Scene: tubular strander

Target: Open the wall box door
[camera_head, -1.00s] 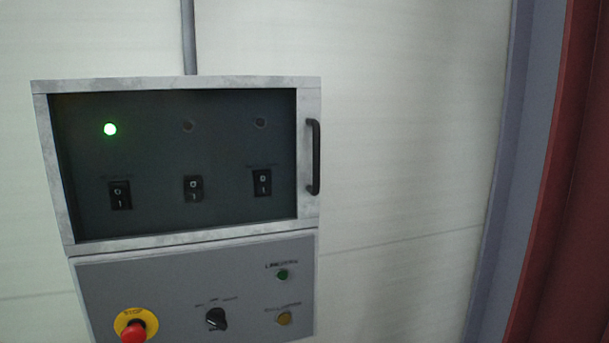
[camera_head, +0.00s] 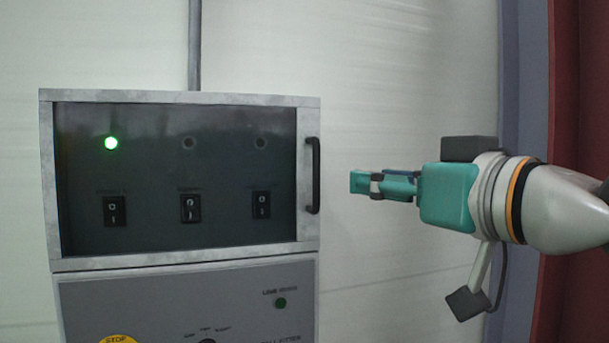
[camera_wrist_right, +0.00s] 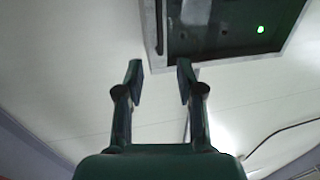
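The wall box (camera_head: 180,97) hangs on the pale wall, and its framed dark see-through door is shut. The black door handle (camera_head: 313,175) is a vertical bar on the door's right edge. My right gripper (camera_head: 358,183) is to the right of the handle in the head view, apart from it and pointing left. In the right wrist view, the two fingers of my right gripper (camera_wrist_right: 158,78) stand apart with nothing between them. The door (camera_wrist_right: 225,58) and part of the handle (camera_wrist_right: 158,25) show beyond the fingertips. My left gripper is not in view.
Behind the door are a lit green lamp (camera_head: 111,143) and several switches. A grey control panel (camera_head: 150,290) sits below the box. A conduit (camera_head: 194,45) runs up from it. A red column (camera_head: 566,70) stands at the far right. The wall right of the box is clear.

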